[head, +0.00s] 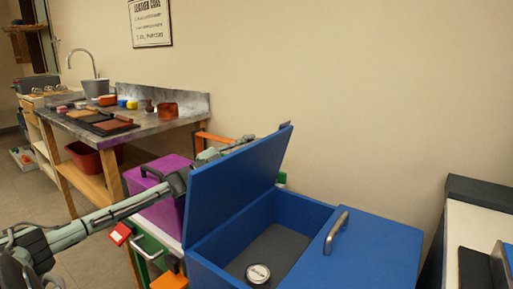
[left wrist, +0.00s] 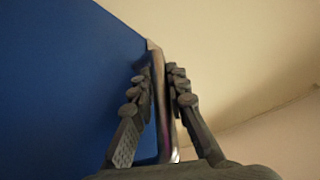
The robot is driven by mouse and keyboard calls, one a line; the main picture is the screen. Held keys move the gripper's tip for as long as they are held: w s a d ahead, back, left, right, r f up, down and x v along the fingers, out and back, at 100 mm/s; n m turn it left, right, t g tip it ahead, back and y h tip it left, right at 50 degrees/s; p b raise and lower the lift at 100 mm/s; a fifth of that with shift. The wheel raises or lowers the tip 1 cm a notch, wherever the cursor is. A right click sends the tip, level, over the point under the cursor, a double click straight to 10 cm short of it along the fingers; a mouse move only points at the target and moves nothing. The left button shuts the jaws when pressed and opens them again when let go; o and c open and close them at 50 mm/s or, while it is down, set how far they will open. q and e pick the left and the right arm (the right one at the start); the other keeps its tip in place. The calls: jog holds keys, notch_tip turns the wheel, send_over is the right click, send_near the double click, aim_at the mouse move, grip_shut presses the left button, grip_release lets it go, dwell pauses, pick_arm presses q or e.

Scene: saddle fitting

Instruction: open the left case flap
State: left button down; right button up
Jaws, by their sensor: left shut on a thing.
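The blue case (head: 318,213) stands at the lower middle of the head view. Its left flap (head: 235,187) is raised steeply on the left side, and the left compartment is open. The right flap (head: 375,250) lies shut, with a metal handle (head: 336,233) on it. In the left wrist view, my left gripper (left wrist: 161,82) is shut on a metal handle (left wrist: 161,105) beside the blue flap face (left wrist: 70,85). In the head view my left arm reaches behind the raised flap, which hides the grip. My right gripper is not in view.
A round tin (head: 258,273) lies on the dark floor of the open compartment. A purple box (head: 160,213) stands left of the case, close to my left arm. A workbench (head: 150,123) with several items is at the back left. A white surface (head: 475,235) is at the right.

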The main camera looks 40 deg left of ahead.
pick_arm(q)
jog(key=shift+a+r+n, duration=0.1)
jog(key=shift+a+n, duration=0.2)
jog(key=shift+a, duration=0.2)
jog(key=c, duration=1.5)
grip_release()
jog(key=v, duration=1.2)
jog(key=shift+d, duration=0.15)
